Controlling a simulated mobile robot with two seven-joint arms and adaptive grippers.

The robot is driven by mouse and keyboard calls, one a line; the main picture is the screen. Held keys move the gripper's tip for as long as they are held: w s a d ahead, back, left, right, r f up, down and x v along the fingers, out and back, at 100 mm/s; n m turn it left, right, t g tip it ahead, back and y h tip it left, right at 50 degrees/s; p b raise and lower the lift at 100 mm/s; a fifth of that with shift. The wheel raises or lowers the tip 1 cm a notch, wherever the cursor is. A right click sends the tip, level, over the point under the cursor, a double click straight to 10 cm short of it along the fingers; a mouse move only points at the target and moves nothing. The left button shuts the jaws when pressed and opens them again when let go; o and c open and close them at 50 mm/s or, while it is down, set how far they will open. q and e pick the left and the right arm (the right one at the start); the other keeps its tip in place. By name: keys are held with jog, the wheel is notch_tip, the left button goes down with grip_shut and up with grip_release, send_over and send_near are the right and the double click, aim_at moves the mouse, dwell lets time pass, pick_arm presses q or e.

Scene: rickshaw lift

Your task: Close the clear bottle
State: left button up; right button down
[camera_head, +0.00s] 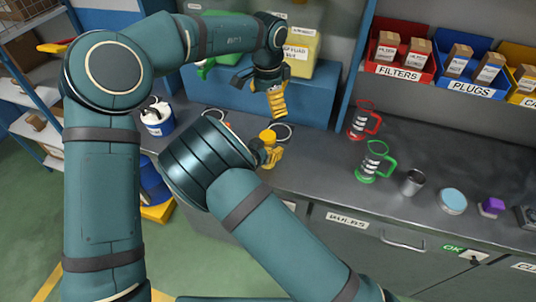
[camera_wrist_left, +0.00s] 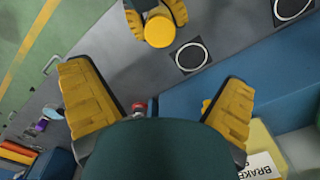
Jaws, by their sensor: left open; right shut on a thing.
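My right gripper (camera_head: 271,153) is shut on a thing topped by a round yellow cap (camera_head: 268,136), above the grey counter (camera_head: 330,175). The left wrist view shows the cap (camera_wrist_left: 159,29) from above, between the yellow fingers of my right gripper. The body under the cap is hidden, so I cannot tell if it is the clear bottle or how firmly the cap sits. My left gripper (camera_head: 277,100) is above and behind the cap, pointing down. Its two yellow fingers are spread wide and empty in the left wrist view (camera_wrist_left: 157,76).
White rings on dark pads (camera_head: 283,131) lie on the counter behind the cap. A yellow labelled container (camera_head: 302,46) stands on a blue block (camera_head: 300,98) at the back.

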pick_arm(q)
jog(key=shift+r, duration=2.3)
pick_arm(e)
jog(key=shift+c, duration=0.6)
grip_release()
jog(key=v, duration=1.2)
jog(key=shift+f, duration=0.1)
